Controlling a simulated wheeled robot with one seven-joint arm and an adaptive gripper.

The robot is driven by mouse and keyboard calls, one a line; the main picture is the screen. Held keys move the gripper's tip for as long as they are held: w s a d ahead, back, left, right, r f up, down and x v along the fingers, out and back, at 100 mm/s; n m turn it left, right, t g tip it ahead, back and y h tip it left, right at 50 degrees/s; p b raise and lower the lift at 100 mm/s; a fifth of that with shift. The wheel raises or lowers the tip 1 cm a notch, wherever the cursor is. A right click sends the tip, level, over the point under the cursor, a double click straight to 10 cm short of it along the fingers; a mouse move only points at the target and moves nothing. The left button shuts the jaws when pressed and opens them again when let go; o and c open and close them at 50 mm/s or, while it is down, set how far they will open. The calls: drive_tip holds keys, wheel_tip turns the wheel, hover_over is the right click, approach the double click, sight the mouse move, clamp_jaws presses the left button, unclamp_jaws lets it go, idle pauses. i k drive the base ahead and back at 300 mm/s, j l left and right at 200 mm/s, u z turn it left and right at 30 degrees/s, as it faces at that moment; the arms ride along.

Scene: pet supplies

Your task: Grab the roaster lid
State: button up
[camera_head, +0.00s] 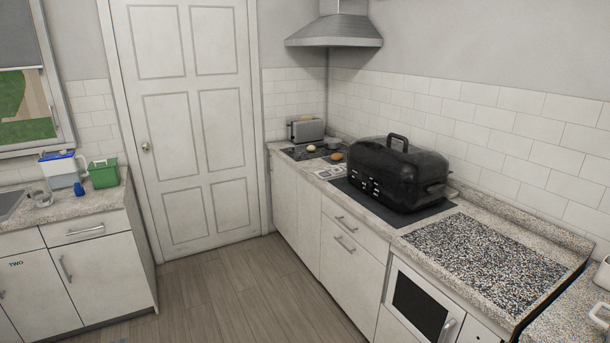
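A large black roaster stands on the counter along the right wall, on a dark flat panel. Its black domed roaster lid (390,162) sits on top, with an arched handle (397,140) standing up from its middle. The lower roaster body (377,191) has a side handle at its right end. The seam between lid and body is hard to make out. My gripper is not in view.
The counter right of the roaster carries a speckled panel (485,258) that is clear. A toaster (307,131) and small food items stand farther back. A range hood (335,30) hangs above. The left counter holds a green container (103,173). The wooden floor (225,290) is open.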

sight(399, 159)
drive_tip(key=i+l+u, duration=0.15)
drive_tip(key=i+u, duration=0.15)
drive_tip(key=i, duration=1.3)
drive_tip(key=i+z, duration=0.4)
drive_tip(key=i+j+z, duration=0.15)
drive_tip(key=i+z, duration=0.3)
drive_tip(key=k, duration=0.1)
